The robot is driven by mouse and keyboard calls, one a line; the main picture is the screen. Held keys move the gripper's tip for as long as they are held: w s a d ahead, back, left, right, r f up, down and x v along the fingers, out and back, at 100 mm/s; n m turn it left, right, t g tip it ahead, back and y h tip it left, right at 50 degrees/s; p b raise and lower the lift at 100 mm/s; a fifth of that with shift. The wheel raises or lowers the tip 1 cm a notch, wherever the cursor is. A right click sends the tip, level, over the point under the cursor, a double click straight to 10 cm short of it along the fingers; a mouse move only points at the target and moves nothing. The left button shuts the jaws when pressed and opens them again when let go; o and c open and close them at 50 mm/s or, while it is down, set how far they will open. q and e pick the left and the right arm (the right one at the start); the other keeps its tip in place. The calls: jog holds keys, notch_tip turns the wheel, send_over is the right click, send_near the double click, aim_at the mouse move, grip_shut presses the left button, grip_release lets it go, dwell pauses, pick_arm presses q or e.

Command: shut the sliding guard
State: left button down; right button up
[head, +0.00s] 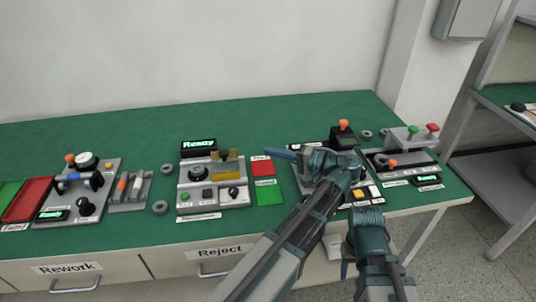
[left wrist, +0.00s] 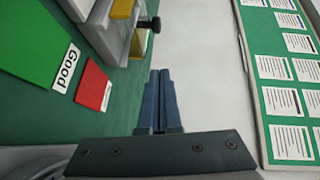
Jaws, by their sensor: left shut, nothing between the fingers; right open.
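The yellow see-through panel, which looks like the sliding guard (head: 232,171), stands on the middle grey station (head: 186,173), with a dark knob (head: 223,155) at its top. I cannot tell how far it is shut. In the left wrist view yellow parts of the guard (left wrist: 123,9) and the black knob (left wrist: 150,24) show at the top, beyond the fingertips. My left gripper (head: 271,152) is shut and empty, to the right of the station, pointing left towards it and apart from the knob. Its blue fingers (left wrist: 160,74) are together. My right gripper (head: 365,216) is low at the right; its fingertips are hard to make out.
A red pad (head: 261,166) and green pad (head: 269,191) lie right of the station. A left station (head: 98,182) and right stations (head: 403,160) share the green table. My left arm crosses the front edge. A white wall stands behind.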

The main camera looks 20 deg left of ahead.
aim_at(225, 160)
pick_arm(q)
jog(key=a, duration=0.6)
jog(key=s+a+f+b, duration=0.1)
jog(key=a, duration=0.2)
jog(key=shift+f, duration=0.1)
jog(key=shift+s+a+f, duration=0.1)
jog(key=shift+s+a, duration=0.35)
jog(key=shift+a, duration=0.25)
jog(key=s+a, duration=0.1)
jog(key=a, duration=0.1)
jog(key=s+a, duration=0.2)
jog(key=a, duration=0.1)
jog(key=s+a, duration=0.2)
jog(key=shift+a, duration=0.35)
jog(key=shift+s+a, duration=0.1)
jog(key=shift+a, duration=0.15)
